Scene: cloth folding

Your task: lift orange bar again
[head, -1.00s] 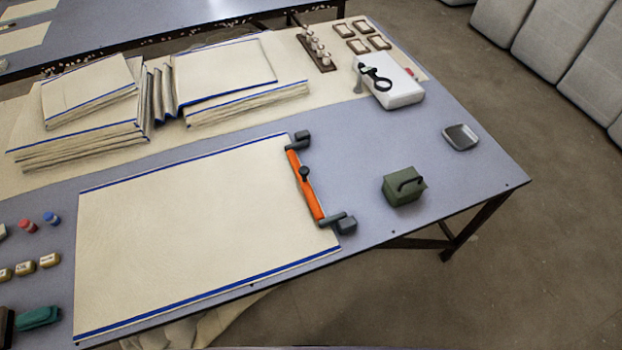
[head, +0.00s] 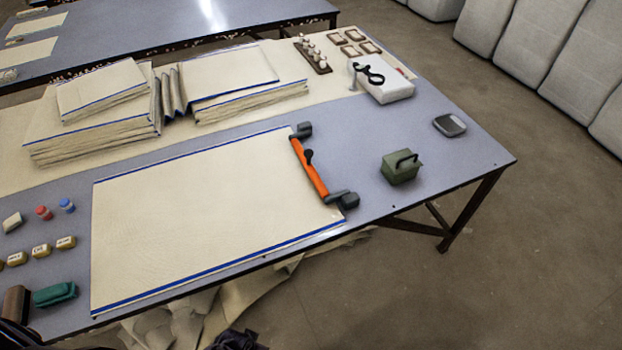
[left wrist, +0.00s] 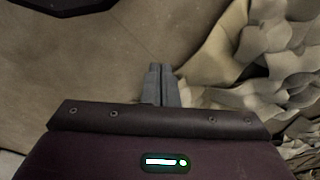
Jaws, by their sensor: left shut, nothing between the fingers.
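The orange bar (head: 309,167) lies along the right end of the flat cream cloth (head: 200,215) with blue edges. It has a black knob at its middle and dark grey clamps (head: 348,200) at both ends. My left gripper (left wrist: 160,70) shows in the left wrist view, shut and empty, above the floor and away from the bar. My right gripper is not recognisable in any view. Dark parts, too cut off to identify, show at the bottom edge of the head view.
A green weight (head: 400,168) with a handle stands right of the bar. Folded cloth stacks (head: 95,125) lie behind. Small blocks and a teal item (head: 54,294) line the left. Crumpled cloth (left wrist: 285,55) lies on the floor. The table's front edge is close to the cloth.

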